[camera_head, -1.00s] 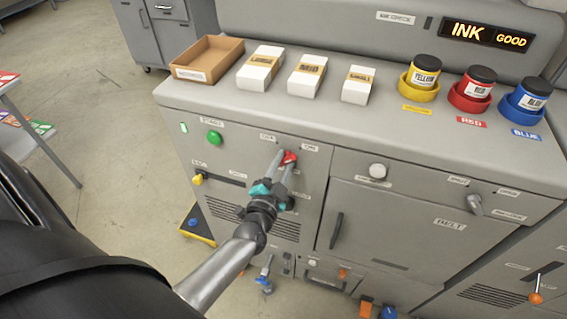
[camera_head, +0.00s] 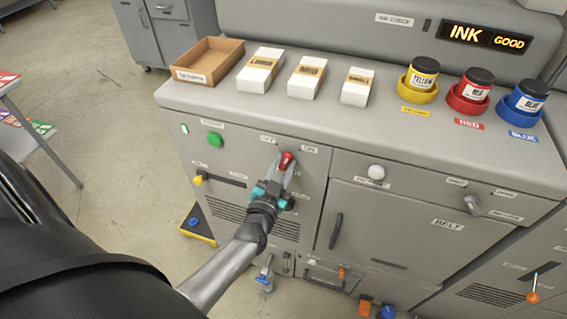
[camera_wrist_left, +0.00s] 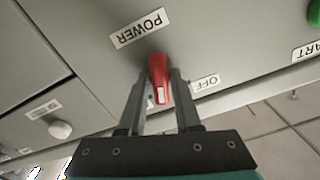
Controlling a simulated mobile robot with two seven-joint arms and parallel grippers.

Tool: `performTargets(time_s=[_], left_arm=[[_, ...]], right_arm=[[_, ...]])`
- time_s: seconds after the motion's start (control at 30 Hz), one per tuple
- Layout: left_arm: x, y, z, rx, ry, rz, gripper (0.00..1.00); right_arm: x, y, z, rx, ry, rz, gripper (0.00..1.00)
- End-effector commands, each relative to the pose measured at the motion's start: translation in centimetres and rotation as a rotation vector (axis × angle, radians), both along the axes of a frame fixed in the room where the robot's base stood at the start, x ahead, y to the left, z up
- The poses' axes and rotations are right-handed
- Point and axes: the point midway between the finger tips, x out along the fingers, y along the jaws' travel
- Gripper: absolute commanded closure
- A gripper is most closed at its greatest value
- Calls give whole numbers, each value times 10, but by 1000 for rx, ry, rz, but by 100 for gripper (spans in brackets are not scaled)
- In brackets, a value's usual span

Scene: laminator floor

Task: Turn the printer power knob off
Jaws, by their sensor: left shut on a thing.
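The red printer power knob (camera_head: 286,161) is on the grey front panel, below and between the OFF label (camera_head: 268,140) and the ON label (camera_head: 310,149). My left gripper (camera_head: 283,170) is shut on it, with one finger on each side. In the left wrist view, the red knob (camera_wrist_left: 160,78) sits between the fingertips, its white mark towards the camera's lower side. The POWER label (camera_wrist_left: 138,28) and OFF label (camera_wrist_left: 205,83) show there upside down. The ON label is not readable in that view. My right gripper is not in view.
A green button (camera_head: 215,139) and yellow knob (camera_head: 198,180) are left of the gripper. A white knob (camera_head: 376,172) is to the right. Above, the machine top carries a cardboard tray (camera_head: 207,61), white boxes and ink jars (camera_head: 470,90).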

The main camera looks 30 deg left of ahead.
Motion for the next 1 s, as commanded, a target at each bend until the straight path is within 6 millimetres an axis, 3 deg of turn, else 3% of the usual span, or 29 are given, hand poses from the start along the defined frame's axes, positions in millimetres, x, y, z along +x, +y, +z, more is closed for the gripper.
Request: performTargets(time_s=[1.0], left_arm=[[0, -2, -1, -905, -216, 0, 100]], right_arm=[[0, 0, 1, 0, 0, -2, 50]])
